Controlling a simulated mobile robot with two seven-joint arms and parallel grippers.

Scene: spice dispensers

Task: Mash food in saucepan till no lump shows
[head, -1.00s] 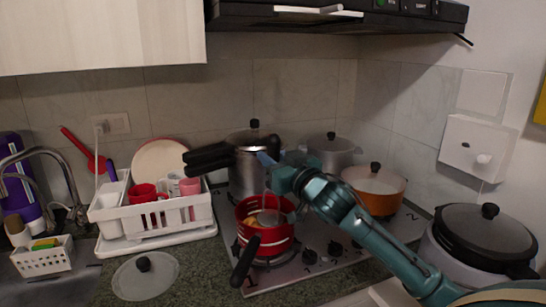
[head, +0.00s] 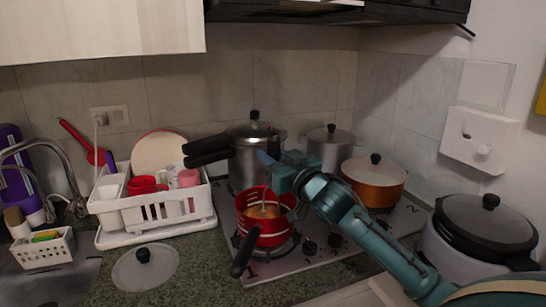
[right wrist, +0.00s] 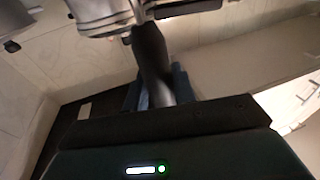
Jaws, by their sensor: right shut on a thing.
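A red saucepan (head: 274,237) stands on the front of the stove, its black handle (head: 245,252) pointing toward me. Orange-yellow food (head: 258,212) shows inside; its lumps are too small to tell. My right gripper (head: 268,162) is above the saucepan, shut on the upright masher. The masher's thin shaft (head: 264,197) reaches down into the saucepan; its head is hard to make out. In the right wrist view the masher's dark handle (right wrist: 150,62) runs between the fingers. My left gripper is not in view.
A pressure cooker (head: 252,165), a grey pot (head: 330,150) and an orange pot (head: 375,190) stand close behind and right. A white dish rack (head: 165,213) and a loose lid (head: 160,272) are left. A large lidded cooker (head: 460,255) is right.

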